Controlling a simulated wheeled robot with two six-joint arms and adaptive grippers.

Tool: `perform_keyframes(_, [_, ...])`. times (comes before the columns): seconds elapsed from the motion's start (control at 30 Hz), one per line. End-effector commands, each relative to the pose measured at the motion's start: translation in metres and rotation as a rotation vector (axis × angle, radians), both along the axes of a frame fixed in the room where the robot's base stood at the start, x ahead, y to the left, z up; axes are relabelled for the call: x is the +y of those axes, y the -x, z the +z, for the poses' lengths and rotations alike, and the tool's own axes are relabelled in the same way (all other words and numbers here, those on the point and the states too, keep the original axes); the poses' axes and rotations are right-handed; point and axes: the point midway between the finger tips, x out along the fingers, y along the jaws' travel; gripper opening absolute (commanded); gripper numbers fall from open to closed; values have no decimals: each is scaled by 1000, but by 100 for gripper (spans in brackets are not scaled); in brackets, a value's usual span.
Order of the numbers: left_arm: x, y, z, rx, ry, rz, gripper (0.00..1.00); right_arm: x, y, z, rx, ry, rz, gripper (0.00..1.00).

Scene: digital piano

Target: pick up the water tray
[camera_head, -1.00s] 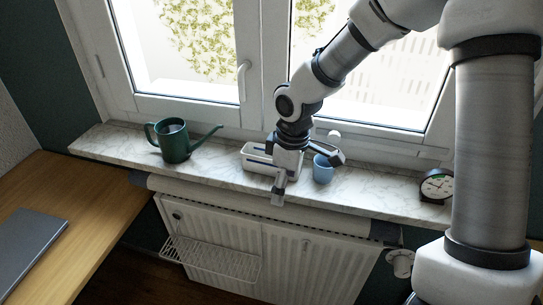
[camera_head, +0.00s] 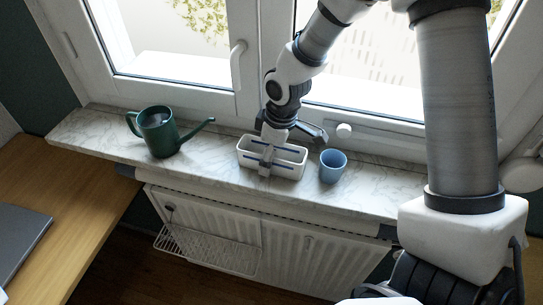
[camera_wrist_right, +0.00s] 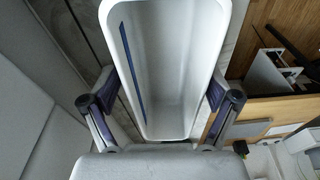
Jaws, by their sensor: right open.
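The water tray (camera_head: 289,174) is a white, open, oblong container with blue lines, standing on the marble window sill. It looks empty in the right wrist view (camera_wrist_right: 172,70). My right gripper (camera_head: 293,150) is open at the tray, with one finger in front of it and the other towards its back right. In the right wrist view the open fingers of my right gripper (camera_wrist_right: 160,101) stand on either side of the tray's near end. I cannot tell whether they touch it. My left gripper is not in view.
A blue cup (camera_head: 333,168) stands close to the right of the tray. A green watering can (camera_head: 158,134) stands to the left, its spout pointing towards the tray. The window frame (camera_head: 215,107) rises behind the sill (camera_head: 210,172). A radiator (camera_head: 290,246) hangs below.

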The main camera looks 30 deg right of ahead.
Motion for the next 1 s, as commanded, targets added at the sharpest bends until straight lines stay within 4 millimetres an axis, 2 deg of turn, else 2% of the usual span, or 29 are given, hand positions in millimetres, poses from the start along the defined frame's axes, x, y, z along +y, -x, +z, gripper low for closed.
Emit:
perform_keyframes(0.13, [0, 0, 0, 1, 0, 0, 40, 0, 0, 0, -1, 0, 0, 88])
perform_keyframes(0.17, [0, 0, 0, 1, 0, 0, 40, 0, 0, 0, -1, 0, 0, 84])
perform_keyframes(0.3, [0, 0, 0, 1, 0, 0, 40, 0, 0, 0, -1, 0, 0, 34])
perform_keyframes(0.37, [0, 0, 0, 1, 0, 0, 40, 0, 0, 0, -1, 0, 0, 13])
perform_keyframes(0.73, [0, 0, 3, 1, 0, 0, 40, 0, 0, 3, -1, 0, -1, 12])
perform_keyframes(1.0, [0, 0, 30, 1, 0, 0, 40, 0, 0, 28, -1, 0, -1, 12])
